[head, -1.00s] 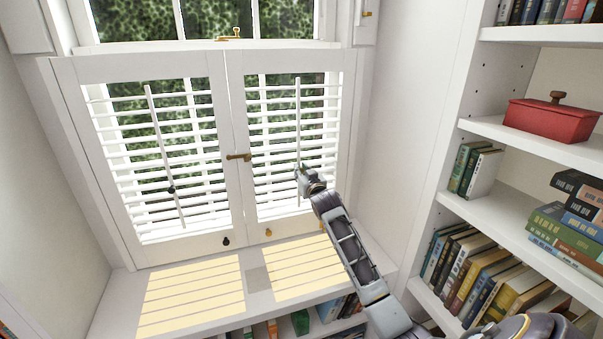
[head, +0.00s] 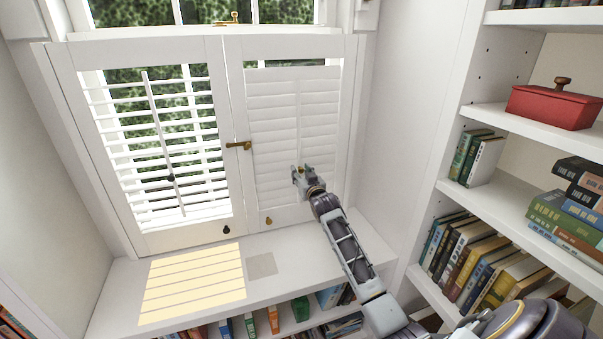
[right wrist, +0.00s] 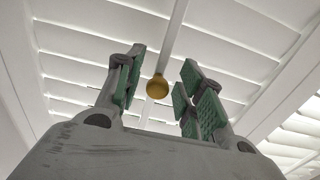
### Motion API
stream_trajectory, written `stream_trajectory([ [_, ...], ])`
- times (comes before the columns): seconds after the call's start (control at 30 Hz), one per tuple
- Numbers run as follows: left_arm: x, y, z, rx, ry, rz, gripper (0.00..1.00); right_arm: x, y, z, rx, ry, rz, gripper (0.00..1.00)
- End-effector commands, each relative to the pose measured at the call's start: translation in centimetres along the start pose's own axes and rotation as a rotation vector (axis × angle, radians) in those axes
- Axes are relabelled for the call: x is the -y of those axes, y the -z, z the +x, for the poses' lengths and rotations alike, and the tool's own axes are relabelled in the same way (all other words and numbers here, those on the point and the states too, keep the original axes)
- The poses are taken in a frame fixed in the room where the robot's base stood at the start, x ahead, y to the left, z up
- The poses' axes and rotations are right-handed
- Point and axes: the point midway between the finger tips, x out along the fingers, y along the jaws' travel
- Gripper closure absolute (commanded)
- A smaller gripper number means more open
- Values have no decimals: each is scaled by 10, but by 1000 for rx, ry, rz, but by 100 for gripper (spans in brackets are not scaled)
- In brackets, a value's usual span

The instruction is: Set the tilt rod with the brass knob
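The white tilt rod (head: 298,115) on the right shutter panel (head: 270,135) runs down the middle of its slats, which lie shut. The brass knob (right wrist: 157,87) hangs on this rod, between the green-padded fingers of my right gripper (right wrist: 161,78). Gaps show on both sides of the knob, so the gripper looks open around it. In the head view my right gripper (head: 299,173) is against the lower part of the right panel and hides most of the knob. The left panel's tilt rod (head: 158,125) carries a dark knob (head: 171,178); its slats are open. My left gripper is not in view.
A brass latch (head: 238,145) joins the panels. A brass pull (head: 268,221) and a dark pull (head: 226,229) sit on their bottom rails. The sill (head: 290,270) is clear. Bookshelves (head: 435,205) with a red box (head: 553,107) stand at right.

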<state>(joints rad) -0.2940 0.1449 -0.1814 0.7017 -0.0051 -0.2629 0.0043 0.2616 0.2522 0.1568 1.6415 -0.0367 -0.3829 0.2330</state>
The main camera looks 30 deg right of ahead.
Motion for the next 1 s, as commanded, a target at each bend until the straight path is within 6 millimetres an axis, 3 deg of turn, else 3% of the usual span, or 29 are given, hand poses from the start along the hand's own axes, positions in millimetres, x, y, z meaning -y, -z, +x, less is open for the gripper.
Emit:
stream_trajectory([
  [0.3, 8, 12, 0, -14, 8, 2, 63, 0, 2, 0, -4, 0, 0, 58],
  [0.53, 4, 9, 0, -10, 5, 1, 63, 0, 2, -6, -5, 0, 0, 58],
  [1.0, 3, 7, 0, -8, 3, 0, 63, 0, 2, -43, -4, 0, 1, 58],
])
